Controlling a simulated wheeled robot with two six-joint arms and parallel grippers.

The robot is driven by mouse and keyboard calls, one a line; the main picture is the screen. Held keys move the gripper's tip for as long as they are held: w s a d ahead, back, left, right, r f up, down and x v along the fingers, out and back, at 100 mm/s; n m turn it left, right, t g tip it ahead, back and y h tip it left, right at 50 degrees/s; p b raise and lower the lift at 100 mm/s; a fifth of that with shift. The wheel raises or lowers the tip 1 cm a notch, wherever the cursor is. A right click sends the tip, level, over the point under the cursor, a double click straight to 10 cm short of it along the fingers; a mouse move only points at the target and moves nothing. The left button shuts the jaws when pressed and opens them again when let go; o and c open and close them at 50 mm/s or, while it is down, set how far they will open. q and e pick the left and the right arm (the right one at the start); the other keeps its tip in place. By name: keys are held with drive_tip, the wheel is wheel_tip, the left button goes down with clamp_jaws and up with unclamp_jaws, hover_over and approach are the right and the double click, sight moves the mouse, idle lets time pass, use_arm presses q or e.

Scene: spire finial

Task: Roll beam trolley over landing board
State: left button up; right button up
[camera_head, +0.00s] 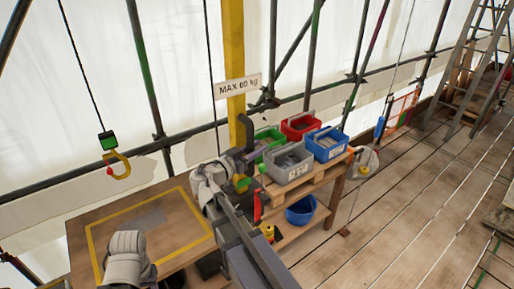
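A yellow hook with a green and black block (115,158) hangs on a thin cable at the left, above and apart from the landing board. The landing board (185,250) is a wooden surface with a yellow painted rectangle and a grey patch. The beam trolley itself is not visible. My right gripper (250,148) is dark and stands beside the yellow post, in front of the bins. Small green, yellow and red parts (241,182) show close to it. I cannot tell whether it holds anything. My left arm shows at lower left; its fingers are not visible.
A yellow post (233,55) carries a "MAX 60 kg" sign (238,86). Green, red, grey and blue bins (325,143) stand on a wooden bench, with a blue bucket (301,210) below. A ladder (470,75) stands at far right. Plank floor (400,215) lies open at right.

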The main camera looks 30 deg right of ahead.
clamp_jaws()
idle(0.9)
